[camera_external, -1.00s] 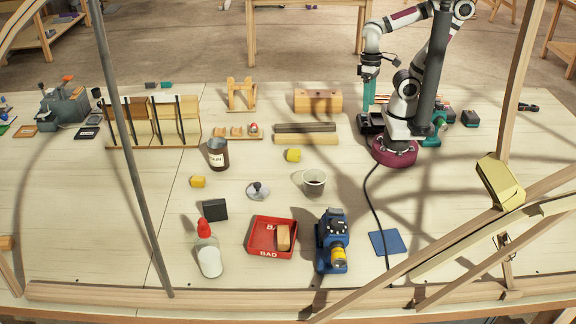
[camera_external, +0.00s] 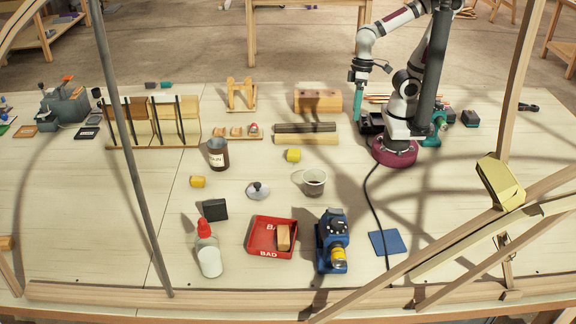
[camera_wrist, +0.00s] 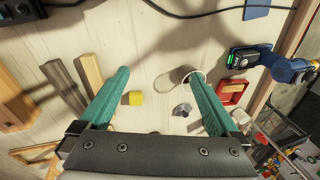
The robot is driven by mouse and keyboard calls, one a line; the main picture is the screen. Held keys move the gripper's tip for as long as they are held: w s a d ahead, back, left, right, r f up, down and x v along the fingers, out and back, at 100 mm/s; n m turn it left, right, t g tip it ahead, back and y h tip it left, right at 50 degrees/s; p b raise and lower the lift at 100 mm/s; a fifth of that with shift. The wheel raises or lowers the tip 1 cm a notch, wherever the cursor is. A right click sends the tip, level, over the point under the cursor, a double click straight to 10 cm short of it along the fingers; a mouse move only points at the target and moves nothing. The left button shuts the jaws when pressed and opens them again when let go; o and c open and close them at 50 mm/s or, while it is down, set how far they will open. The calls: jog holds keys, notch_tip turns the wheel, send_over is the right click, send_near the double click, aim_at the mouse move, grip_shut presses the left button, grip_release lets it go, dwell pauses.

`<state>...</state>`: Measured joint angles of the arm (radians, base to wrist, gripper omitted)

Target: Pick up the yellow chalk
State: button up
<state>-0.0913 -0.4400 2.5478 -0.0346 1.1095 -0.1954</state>
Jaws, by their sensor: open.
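A small yellow block (camera_external: 293,155), which looks like the chalk, lies on the table between the wooden laths and the dark-filled cup. It also shows in the wrist view (camera_wrist: 136,98), left of centre between my fingers, well below them. A second small orange-yellow block (camera_external: 198,181) lies farther left; I cannot tell for certain which is the chalk. My gripper (camera_wrist: 160,74) is open and empty. In the external view its teal fingers (camera_external: 358,105) point down beside my base, high above the table and to the right of both blocks.
Near the first yellow block are two laths (camera_external: 306,133), a cup (camera_external: 314,182) and a metal lid (camera_external: 258,190). A brown jar (camera_external: 218,154) stands to the left. A red tray (camera_external: 261,238), a blue tool (camera_external: 332,243) and a white bottle (camera_external: 209,259) stand in front.

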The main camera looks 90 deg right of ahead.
jog(key=w+a+f+n+t+h, duration=0.1)
jog(key=w+a+f+n+t, duration=0.2)
jog(key=w+n, duration=0.2)
jog(key=w+a+f+n+t+h, duration=0.1)
jog(key=w+a+f+n+t, duration=0.2)
jog(key=w+n, duration=0.3)
jog(key=w+a+f+n+t+h, duration=0.1)
jog(key=w+a+f+n+t, duration=0.2)
jog(key=n, duration=0.6)
jog(key=shift+w+a+f+n, duration=0.15)
jog(key=shift+w+a+f, duration=0.2)
jog(key=shift+w+a, duration=0.25)
jog(key=shift+w+a+f+n, duration=0.15)
jog(key=shift+w+a+f, duration=0.15)
jog(key=shift+w+a, duration=0.3)
jog(key=s+d+f+n+h, duration=0.2)
jog(key=s+f+n+h, duration=0.1)
jog(key=n, duration=0.2)
jog(key=n+t+h, duration=0.1)
jog(key=n+h, duration=0.3)
jog(key=n, duration=0.2)
send_near(295, 152)
jog(key=shift+t, duration=0.3)
jog(key=x, duration=1)
jog(key=shift+d+f, duration=0.15)
jog(key=shift+f, duration=0.25)
jog(key=c, duration=1.3)
jog(key=shift+r, duration=0.1)
